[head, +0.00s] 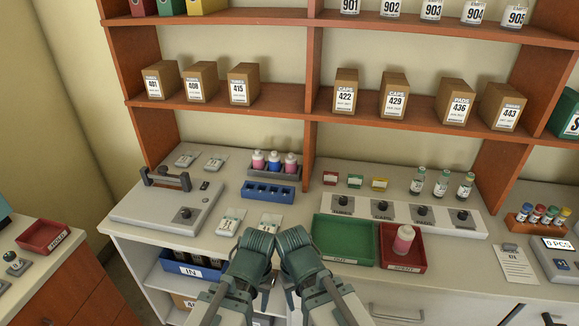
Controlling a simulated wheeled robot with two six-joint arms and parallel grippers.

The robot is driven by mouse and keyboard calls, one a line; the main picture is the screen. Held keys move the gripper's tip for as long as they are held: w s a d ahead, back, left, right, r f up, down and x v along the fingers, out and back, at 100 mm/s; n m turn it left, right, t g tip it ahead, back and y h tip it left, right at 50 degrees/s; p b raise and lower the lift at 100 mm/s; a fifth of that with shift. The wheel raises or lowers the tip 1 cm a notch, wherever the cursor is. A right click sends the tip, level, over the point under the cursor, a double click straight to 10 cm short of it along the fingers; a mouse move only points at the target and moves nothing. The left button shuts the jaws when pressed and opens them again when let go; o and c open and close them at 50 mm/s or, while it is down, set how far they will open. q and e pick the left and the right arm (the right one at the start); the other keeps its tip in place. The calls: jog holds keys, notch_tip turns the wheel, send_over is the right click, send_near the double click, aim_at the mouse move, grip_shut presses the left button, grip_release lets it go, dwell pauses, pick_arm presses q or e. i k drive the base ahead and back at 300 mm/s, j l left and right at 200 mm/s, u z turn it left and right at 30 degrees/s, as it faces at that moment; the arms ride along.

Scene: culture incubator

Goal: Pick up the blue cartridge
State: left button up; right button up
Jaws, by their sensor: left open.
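The blue cartridge (273,161) looks like a small blue bottle with a white cap. It stands upright in the grey rack (287,175) at the back of the counter, between two pink bottles of the same shape. My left gripper (256,246) is open and empty at the bottom centre, in front of the counter and well short of the rack. My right gripper (298,250) is beside it, mirrored; its jaws cannot be made out. Neither touches the cartridge.
A blue slotted block (268,193) stands just in front of the rack. A green tray (343,258) and a red tray (387,267) with a pink bottle (403,239) are to the right. A grey device (165,214) stands left.

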aim_at(274, 158)
jog(key=j+z, duration=0.75)
jog(key=k+j+z, duration=0.15)
jog(key=j+z, duration=0.25)
jog(key=k+j+z, duration=0.15)
jog(key=j+z, duration=0.2)
